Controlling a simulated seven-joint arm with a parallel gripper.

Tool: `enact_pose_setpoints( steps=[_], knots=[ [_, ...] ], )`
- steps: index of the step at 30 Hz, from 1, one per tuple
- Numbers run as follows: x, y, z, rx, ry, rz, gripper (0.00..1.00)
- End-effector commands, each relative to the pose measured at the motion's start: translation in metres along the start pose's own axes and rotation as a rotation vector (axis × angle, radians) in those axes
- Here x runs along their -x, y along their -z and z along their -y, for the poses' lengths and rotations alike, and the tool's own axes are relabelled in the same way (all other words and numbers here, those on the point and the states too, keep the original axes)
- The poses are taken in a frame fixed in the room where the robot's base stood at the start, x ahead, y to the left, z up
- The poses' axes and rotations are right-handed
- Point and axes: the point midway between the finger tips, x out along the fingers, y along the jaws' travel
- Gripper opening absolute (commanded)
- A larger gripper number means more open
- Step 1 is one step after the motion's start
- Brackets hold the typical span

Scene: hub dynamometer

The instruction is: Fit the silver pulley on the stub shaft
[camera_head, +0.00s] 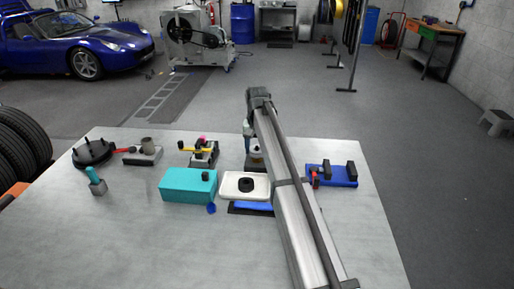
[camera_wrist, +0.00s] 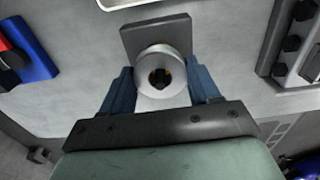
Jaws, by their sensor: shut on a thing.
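The silver pulley (camera_wrist: 148,62) is a round ring with a dark bore, between the two blue fingers of my gripper (camera_wrist: 161,88) in the wrist view. My gripper is shut on it. A grey upright plate or base (camera_wrist: 155,32) stands just beyond the pulley. Something brass-coloured shows inside the bore, but I cannot tell whether the stub shaft is in it. In the head view the pulley (camera_head: 257,147) shows small and partly hidden below my wrist, above a dark base (camera_head: 255,163). The shaft itself is not clearly visible.
A white tray (camera_head: 231,194) with a black ring and a teal box (camera_head: 187,187) stand at the front. A blue fixture (camera_head: 343,177) lies to the right. A grey block with a yellow-handled clamp (camera_head: 202,157) is to the left. The table's right front is clear.

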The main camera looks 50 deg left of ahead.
Motion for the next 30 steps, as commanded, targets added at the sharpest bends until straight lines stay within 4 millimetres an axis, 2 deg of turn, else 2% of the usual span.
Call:
enact_pose_setpoints(
  steps=[30],
  knots=[
    [-0.0076,0.0001,0.0,0.0,0.0,0.0,0.34]
  ],
)
